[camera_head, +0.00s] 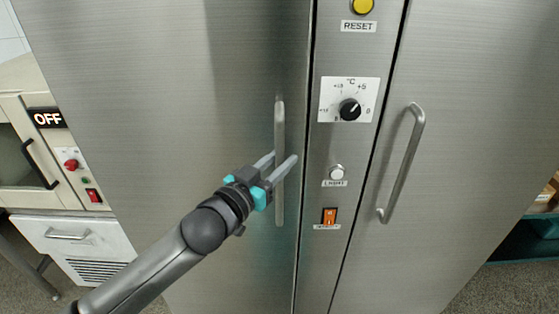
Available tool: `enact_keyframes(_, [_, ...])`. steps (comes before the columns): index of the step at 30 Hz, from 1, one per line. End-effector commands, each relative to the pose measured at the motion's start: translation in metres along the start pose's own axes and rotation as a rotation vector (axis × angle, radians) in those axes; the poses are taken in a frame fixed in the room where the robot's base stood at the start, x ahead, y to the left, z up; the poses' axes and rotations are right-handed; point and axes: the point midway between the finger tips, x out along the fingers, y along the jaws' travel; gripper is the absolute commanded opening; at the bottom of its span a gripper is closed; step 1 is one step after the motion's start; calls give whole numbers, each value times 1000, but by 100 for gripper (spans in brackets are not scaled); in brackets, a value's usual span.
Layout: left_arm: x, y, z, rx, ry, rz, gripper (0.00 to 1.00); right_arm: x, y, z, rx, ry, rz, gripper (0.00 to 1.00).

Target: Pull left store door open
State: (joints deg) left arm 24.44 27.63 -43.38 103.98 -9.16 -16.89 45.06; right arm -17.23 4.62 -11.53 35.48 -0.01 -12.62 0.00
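The left store door (180,110) is a large brushed-steel panel and looks closed against the narrow control strip. Its handle (280,125) is an upright steel bar near the door's right edge. My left gripper (284,158) comes in from the lower left and is at the middle of this handle. Its two grey fingers are apart, one on each side of the bar, and the right finger passes in front of it. A gap shows between the fingers; contact with the bar cannot be made out. My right gripper is not in view.
The control strip has a yellow reset button (363,6), a temperature dial (349,110), a light button (337,172) and an orange switch (329,215). The right door (455,110) has its own handle (402,165). A cream machine (45,150) stands at the left.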

Motion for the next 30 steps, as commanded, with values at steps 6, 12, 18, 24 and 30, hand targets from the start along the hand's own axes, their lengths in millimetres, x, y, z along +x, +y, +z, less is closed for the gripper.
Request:
enact_keyframes(6, [0,0,0,0,0,0,34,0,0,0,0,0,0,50])
enact_keyframes(12, [0,0,0,0,0,0,13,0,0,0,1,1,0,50])
enact_keyframes(18, [0,0,0,0,0,0,0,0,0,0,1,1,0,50])
enact_keyframes(24, [0,0,0,0,0,0,0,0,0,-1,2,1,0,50])
enact_keyframes(30, [0,0,0,0,0,0,0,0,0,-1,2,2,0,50])
